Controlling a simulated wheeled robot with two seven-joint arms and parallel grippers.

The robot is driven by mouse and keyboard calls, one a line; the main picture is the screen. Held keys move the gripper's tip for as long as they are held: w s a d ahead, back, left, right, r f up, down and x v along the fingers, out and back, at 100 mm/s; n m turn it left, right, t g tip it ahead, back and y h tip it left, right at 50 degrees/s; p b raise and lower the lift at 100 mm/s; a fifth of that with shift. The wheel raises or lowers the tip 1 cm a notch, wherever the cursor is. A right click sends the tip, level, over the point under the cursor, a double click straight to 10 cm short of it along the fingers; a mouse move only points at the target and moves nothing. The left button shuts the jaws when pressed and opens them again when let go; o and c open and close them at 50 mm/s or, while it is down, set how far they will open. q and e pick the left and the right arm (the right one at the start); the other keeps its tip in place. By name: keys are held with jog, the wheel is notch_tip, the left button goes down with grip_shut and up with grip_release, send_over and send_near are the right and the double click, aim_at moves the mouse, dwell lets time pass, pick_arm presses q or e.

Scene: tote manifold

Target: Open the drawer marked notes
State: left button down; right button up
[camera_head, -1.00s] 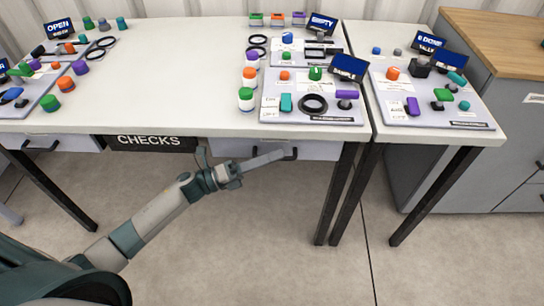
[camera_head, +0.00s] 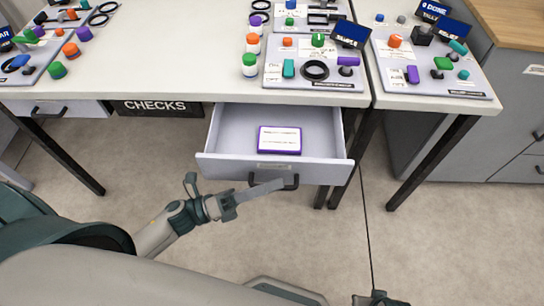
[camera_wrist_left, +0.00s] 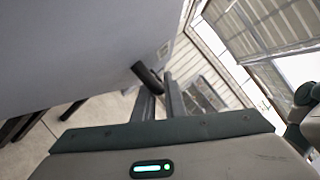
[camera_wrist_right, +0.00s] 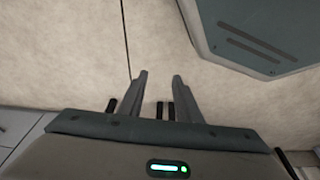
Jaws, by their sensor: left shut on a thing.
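A light grey drawer (camera_head: 225,166) under the white table stands pulled out. Its front carries a small label (camera_head: 274,166) too small to read and a black bar handle (camera_head: 291,182). A white card or box with a purple edge (camera_head: 279,139) lies inside. My left gripper (camera_head: 277,185) is at the front, shut on the handle, which also shows at the fingertips in the left wrist view (camera_wrist_left: 146,76). My right gripper (camera_wrist_right: 158,78) is open and empty above the floor in the right wrist view.
A second drawer (camera_head: 75,109) at the left is shut, beside a dark CHECKS sign (camera_head: 157,107). Boards with coloured parts stand on the white table (camera_head: 190,70). Black table legs (camera_head: 435,180) stand to the right. The floor before the drawer is clear.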

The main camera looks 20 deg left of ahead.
pick_arm(q)
jog(key=s, duration=0.1)
jog(key=s+d, duration=0.1)
jog(key=s, duration=0.3)
jog(key=shift+s+d, duration=0.1)
jog(key=shift+d, duration=0.15)
pick_arm(e)
jog(key=shift+f, duration=0.6)
pick_arm(q)
jog(key=c, duration=2.1)
grip_release()
